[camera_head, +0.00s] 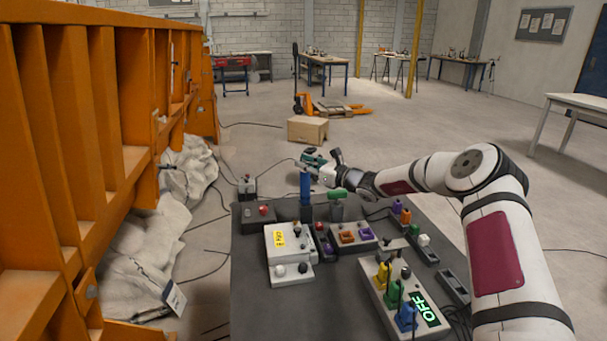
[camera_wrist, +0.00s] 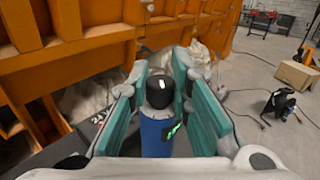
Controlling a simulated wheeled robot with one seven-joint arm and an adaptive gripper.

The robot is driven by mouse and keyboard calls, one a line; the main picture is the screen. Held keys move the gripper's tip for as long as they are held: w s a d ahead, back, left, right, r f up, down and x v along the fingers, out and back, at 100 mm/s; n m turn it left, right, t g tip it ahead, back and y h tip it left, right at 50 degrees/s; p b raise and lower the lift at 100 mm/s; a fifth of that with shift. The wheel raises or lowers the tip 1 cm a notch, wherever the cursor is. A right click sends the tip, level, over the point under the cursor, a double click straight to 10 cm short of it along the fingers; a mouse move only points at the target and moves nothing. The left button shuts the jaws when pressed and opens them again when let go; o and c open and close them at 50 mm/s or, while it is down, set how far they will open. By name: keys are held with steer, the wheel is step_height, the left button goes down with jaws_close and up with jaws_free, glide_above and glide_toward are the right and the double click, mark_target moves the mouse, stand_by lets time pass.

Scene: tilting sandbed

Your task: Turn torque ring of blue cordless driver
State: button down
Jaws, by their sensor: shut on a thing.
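The blue cordless driver (camera_head: 305,188) stands upright near the far edge of the dark workbench top. In the wrist view its blue body (camera_wrist: 156,135) shows between my fingers, with a dark rounded upper part (camera_wrist: 160,93) above it. A small green-lit marking shows on its right side. My gripper (camera_head: 314,160) is at the driver's top, its teal fingers (camera_wrist: 160,75) closed on either side of the dark part. The torque ring cannot be told apart clearly, and its setting is not readable.
A green-topped item (camera_head: 338,194) stands close right of the driver. An orange steel structure (camera_head: 90,130) rises at left.

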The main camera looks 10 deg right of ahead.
steer(key=shift+w+f+n+g+y+b, duration=0.15)
steer(key=shift+n+g+y+b, duration=0.85)
steer(key=shift+b, duration=1.25)
steer(key=shift+s+f+n+g+y+b, duration=0.1)
steer(key=shift+n+g+y+b, duration=0.85)
steer(key=shift+b, duration=1.3)
steer(key=n+g+y+b, duration=0.1)
steer(key=g+b, duration=0.1)
steer(key=b, duration=0.1)
steer(key=shift+g, duration=0.25)
steer(key=shift+r+n+g+y+b, duration=0.1)
steer(key=shift+n+g+y+b, duration=0.3)
steer(key=shift+b, duration=0.25)
steer(key=shift+r+n+g+b, duration=0.15)
steer(key=shift+n+g+b, duration=0.1)
steer(key=shift+g+b, duration=0.15)
steer(key=c, duration=1.4)
jaws_free()
steer(key=shift+c, duration=0.2)
steer(key=v, duration=1.2)
